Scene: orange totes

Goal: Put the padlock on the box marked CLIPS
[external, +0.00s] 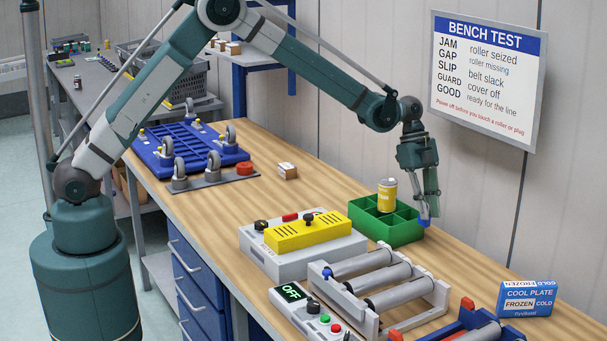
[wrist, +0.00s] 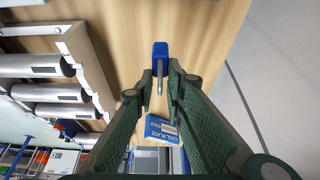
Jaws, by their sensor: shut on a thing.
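My gripper (external: 427,196) points down above the right corner of a green divided box on the bench. It is shut on a small blue body with a thin metal bar, which looks like the padlock (external: 424,221). In the wrist view the padlock (wrist: 160,52) hangs past the fingertips (wrist: 160,80), its bar between them. I cannot tell from the external view whether it touches the green box. I can read no CLIPS marking on any box. A small brown-and-white carton (external: 288,172) lies farther back, its print too small to read.
The green box (external: 371,228) holds a yellow can (external: 387,195) close left of my gripper. A roller frame (external: 380,290) and a grey-and-yellow unit (external: 302,240) stand in front. A blue COOL PLATE box (external: 527,299) is at right. Bare bench lies right of the green box.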

